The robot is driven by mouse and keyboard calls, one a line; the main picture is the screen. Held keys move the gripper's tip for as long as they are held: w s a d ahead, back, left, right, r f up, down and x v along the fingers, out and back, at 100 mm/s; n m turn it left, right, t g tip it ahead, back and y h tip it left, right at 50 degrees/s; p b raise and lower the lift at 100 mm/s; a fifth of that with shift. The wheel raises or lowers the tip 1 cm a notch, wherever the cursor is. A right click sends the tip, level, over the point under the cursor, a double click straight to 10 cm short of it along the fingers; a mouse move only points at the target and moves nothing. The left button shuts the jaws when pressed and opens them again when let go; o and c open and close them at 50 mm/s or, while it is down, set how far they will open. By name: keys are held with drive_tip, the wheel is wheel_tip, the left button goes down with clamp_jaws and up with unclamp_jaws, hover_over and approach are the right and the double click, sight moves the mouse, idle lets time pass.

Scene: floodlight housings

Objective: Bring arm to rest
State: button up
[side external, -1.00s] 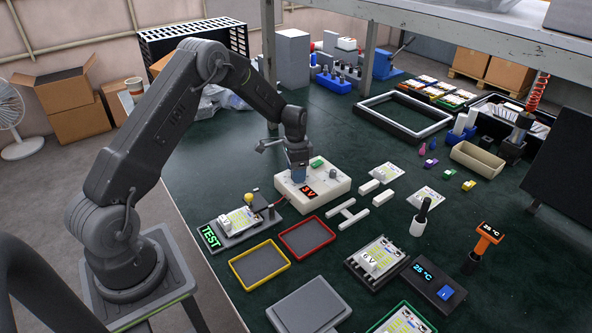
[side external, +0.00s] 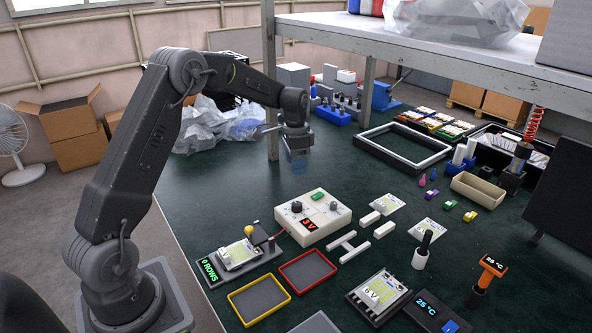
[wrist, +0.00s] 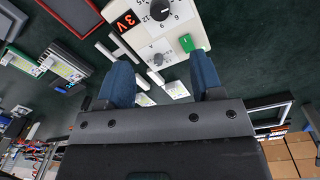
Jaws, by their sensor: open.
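My gripper (side external: 299,162) hangs in the air above the dark green bench, up and behind the white power supply box. In the wrist view my gripper (wrist: 163,85) shows two blue fingers spread apart with nothing between them. The power supply (side external: 336,214) has dark knobs, a green switch and a red display reading 3V. It also shows at the top of the wrist view (wrist: 185,38). A test stand (side external: 214,284) at the bench's left edge holds a white board (side external: 238,252), and its green display reads 0 ROWS.
A red tray (side external: 307,284) and a yellow tray (side external: 259,314) lie in front of the power supply. A steel shelf post (side external: 270,130) stands close by my gripper, with a shelf (side external: 400,60) overhead. Crumpled plastic (side external: 215,125) lies behind my arm.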

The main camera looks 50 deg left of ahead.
drive_tip(key=s+d+r+n+t+y, duration=0.1)
drive_tip(key=s+d+r+n+t, duration=0.15)
drive_tip(key=s+d+r, duration=1.05)
drive_tip(key=s+d+n+t, duration=0.1)
drive_tip(key=s+d, duration=0.2)
drive_tip(key=s, duration=0.4)
drive_tip(key=s+d+r+t, duration=0.1)
drive_tip(key=s+d, duration=0.3)
drive_tip(key=s, duration=0.4)
drive_tip(key=shift+s+r+n+t, duration=0.25)
drive_tip(key=shift+n+t, duration=0.1)
drive_tip(key=shift+t, duration=0.3)
drive_tip(key=shift+w, duration=0.1)
idle(2.0)
